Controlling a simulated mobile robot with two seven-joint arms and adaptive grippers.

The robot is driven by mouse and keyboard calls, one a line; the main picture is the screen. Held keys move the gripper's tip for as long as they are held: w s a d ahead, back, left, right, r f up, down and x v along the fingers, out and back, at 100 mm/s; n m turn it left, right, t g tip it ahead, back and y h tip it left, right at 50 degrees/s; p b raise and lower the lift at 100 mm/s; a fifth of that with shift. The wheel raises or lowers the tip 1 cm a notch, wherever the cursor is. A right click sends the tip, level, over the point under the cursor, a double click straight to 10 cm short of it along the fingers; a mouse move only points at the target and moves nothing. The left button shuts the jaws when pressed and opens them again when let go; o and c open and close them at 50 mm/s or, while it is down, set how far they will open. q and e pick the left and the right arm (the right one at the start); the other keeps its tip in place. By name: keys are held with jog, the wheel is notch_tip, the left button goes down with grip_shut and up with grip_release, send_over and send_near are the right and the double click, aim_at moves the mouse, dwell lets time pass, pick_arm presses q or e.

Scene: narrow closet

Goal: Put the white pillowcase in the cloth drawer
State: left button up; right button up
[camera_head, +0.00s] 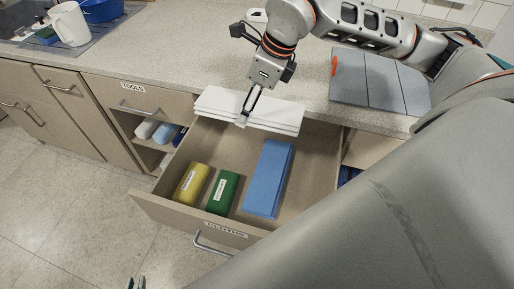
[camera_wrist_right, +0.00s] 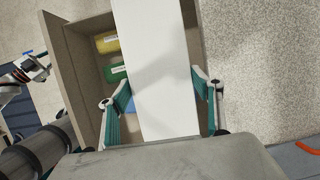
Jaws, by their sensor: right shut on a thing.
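The white pillowcase (camera_head: 256,113) is a folded flat stack. It is over the back part of the open drawer, near the counter edge. My right gripper (camera_head: 243,118) is shut on it; in the right wrist view the white cloth (camera_wrist_right: 165,60) runs between the two fingers. The drawer labelled as cloths (camera_head: 160,208) is pulled out. It holds a yellow bundle (camera_head: 191,184), a green bundle (camera_head: 223,192) and a blue folded cloth (camera_head: 268,178). Only the fingertips of my left gripper (camera_head: 136,283) show at the bottom edge, in front of the drawer; its opening is unclear.
The counter (camera_head: 190,62) runs behind the drawer, with a grey folded item (camera_head: 380,80) on the right. A white mug (camera_head: 70,24) and blue basin (camera_head: 100,8) stand far left. A tools drawer (camera_head: 135,103) is shut. My grey arm covers the lower right.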

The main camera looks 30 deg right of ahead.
notch_tip(320, 180, down, 19)
jog(key=shift+s+f+b, duration=0.1)
jog(key=shift+b, duration=0.5)
jog(key=shift+f, duration=0.1)
jog(key=o, duration=0.8)
jog(key=shift+o, duration=0.2)
